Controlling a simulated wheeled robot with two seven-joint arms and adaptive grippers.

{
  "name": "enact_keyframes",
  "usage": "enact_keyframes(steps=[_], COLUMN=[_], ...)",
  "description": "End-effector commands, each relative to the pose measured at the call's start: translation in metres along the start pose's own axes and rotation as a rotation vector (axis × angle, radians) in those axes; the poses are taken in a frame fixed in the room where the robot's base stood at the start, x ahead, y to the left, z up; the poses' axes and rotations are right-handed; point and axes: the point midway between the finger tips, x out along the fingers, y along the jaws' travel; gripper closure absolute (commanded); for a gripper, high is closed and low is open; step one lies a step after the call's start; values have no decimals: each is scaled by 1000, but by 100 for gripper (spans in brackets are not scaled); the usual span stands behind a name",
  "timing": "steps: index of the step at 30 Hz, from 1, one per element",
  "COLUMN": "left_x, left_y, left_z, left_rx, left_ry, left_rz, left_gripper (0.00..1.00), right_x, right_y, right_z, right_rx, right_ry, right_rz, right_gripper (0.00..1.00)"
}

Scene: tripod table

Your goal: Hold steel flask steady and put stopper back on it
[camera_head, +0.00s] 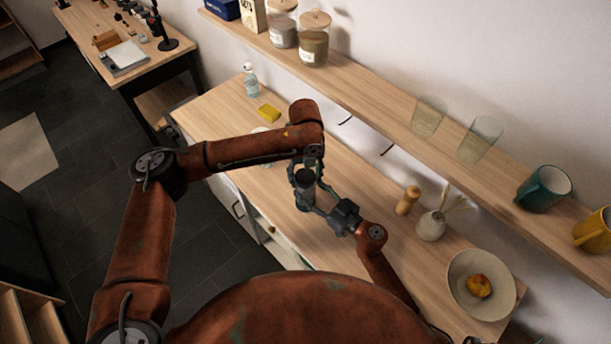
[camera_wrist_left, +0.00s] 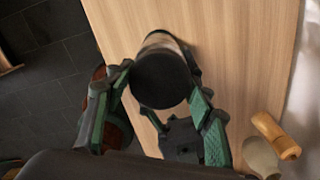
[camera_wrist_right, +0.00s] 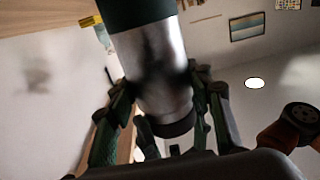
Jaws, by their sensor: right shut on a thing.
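The steel flask (camera_head: 303,198) stands near the middle of the counter, partly hidden by my arms. In the right wrist view its shiny body (camera_wrist_right: 150,62) has a dark green band at one end and a black end piece, apparently the stopper (camera_wrist_right: 176,126), at the other, with no clear gap between. In the left wrist view the black round top (camera_wrist_left: 160,78) faces me. My right gripper (camera_head: 322,208) is shut on the flask body. My left gripper (camera_head: 306,168) is above the flask, its fingers apart on either side of the black top; contact is unclear.
A wooden pepper mill (camera_head: 407,200), a white vase (camera_head: 432,226) and a bowl (camera_head: 459,298) with fruit stand to the right. A yellow sponge (camera_head: 269,112) and a clear bottle (camera_head: 251,82) are at the back left. A shelf (camera_head: 395,125) with glasses and mugs overhangs the counter.

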Motion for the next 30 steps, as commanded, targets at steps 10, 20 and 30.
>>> enact_keyframes(steps=[10,20,30], left_x=[0,-15,-45], left_y=[0,0,1], left_z=[1,2,2], left_rx=[-4,-5,-6], left_ry=[-3,-5,-4], left_rz=[1,-1,1], left_gripper=[36,36,36], right_x=[-1,-1,-1], right_y=[0,0,0], right_z=[6,6,6], right_rx=[1,1,1], right_ry=[-9,-9,-9], right_rz=[1,1,1], right_gripper=[100,100,100])
